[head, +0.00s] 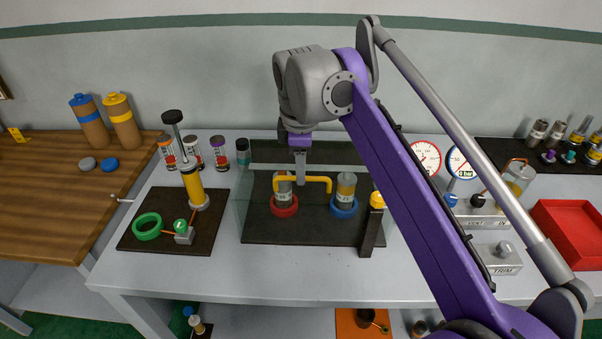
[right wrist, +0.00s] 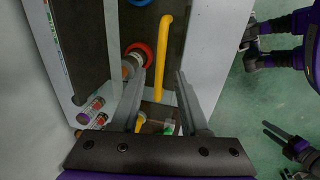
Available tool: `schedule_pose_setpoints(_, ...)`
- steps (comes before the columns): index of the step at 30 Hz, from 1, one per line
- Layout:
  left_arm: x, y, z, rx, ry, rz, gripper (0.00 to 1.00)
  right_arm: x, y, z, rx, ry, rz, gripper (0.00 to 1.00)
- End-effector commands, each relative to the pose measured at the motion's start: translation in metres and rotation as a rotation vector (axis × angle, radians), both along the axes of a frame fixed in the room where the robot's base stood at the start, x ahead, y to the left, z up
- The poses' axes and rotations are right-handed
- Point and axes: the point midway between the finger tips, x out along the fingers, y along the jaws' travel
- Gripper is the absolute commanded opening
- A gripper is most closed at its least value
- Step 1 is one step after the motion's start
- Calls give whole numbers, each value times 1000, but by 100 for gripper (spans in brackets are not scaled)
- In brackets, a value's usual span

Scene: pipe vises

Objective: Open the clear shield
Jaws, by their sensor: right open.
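The clear shield (head: 262,183) stands on a dark mat (head: 300,231) in the middle of the table, around two jars. It looks down, with its faint panels between me and the jars. Its yellow handle (head: 318,179) runs across the front; it also shows in the right wrist view (right wrist: 163,55). My right gripper (head: 300,180) points down at the handle's left part, its fingers open. In the right wrist view the handle lies between the two open fingers (right wrist: 160,72); I cannot tell whether they touch it. I do not make out my left gripper.
One jar sits in a red ring (head: 284,207), the other in a blue ring (head: 344,207). A dark post with a yellow top (head: 372,228) stands at the shield's right front. A pump board (head: 170,245) is left; gauges (head: 425,158) and a red tray (head: 568,232) are right.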

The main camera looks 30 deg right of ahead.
Motion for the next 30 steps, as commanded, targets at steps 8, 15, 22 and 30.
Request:
schedule_pose_setpoints(8,0,0,-3,0,1,0,50,3,-2,-17,0,0,-1,45)
schedule_pose_setpoints(15,0,0,-3,0,1,0,50,3,-2,-17,0,0,-1,39)
schedule_pose_setpoints(22,0,0,-3,0,1,0,50,3,-2,-17,0,0,-1,0)
schedule_pose_setpoints(30,0,0,-3,0,1,0,50,3,-2,-17,0,0,-1,0)
